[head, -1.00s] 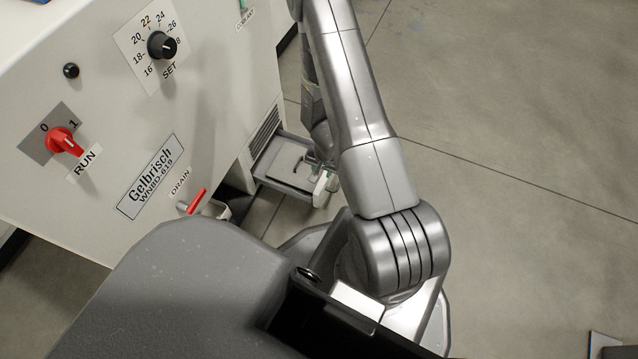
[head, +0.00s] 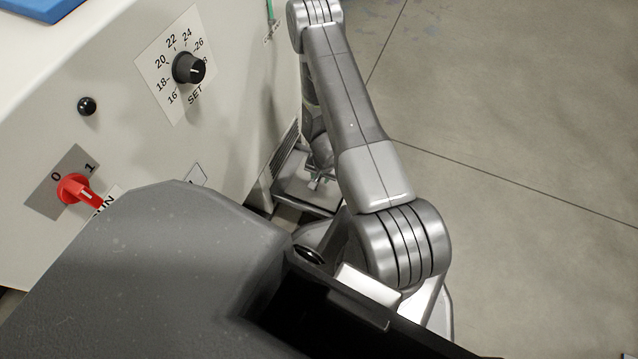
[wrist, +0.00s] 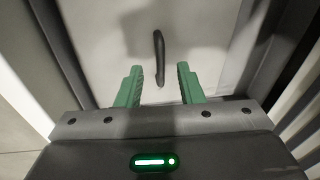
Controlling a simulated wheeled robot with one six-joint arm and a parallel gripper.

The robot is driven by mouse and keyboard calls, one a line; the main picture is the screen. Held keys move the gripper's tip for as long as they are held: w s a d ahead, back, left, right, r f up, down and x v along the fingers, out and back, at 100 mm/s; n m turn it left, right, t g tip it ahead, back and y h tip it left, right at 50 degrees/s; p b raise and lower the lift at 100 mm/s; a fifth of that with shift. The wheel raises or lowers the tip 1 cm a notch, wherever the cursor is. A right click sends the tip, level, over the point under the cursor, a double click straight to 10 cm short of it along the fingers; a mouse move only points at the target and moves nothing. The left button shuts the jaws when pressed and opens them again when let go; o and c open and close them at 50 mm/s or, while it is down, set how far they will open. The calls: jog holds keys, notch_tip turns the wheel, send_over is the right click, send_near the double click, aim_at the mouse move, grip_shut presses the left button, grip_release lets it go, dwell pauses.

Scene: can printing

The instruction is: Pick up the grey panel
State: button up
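The grey panel (wrist: 103,50) fills the upper middle of the wrist view, with a dark bar handle (wrist: 158,58) standing on it. My gripper (wrist: 158,87) is open, with its two green fingers apart and nothing between them. The handle is just ahead of the fingertips and lines up with the gap between them. In the head view the panel (head: 298,191) is small, low beside the machine, and partly covered by my arm. My gripper's fingers are hard to make out there.
The white machine (head: 120,60) stands on the left, with a black dial (head: 188,68) and a red RUN switch (head: 75,189). A dark frame (wrist: 228,55) borders the panel in the wrist view. The concrete floor (head: 520,120) at right is open.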

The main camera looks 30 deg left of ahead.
jog(key=shift+a+f, duration=0.2)
jog(key=shift+f, duration=0.8)
grip_shut()
jog(key=shift+r, duration=0.15)
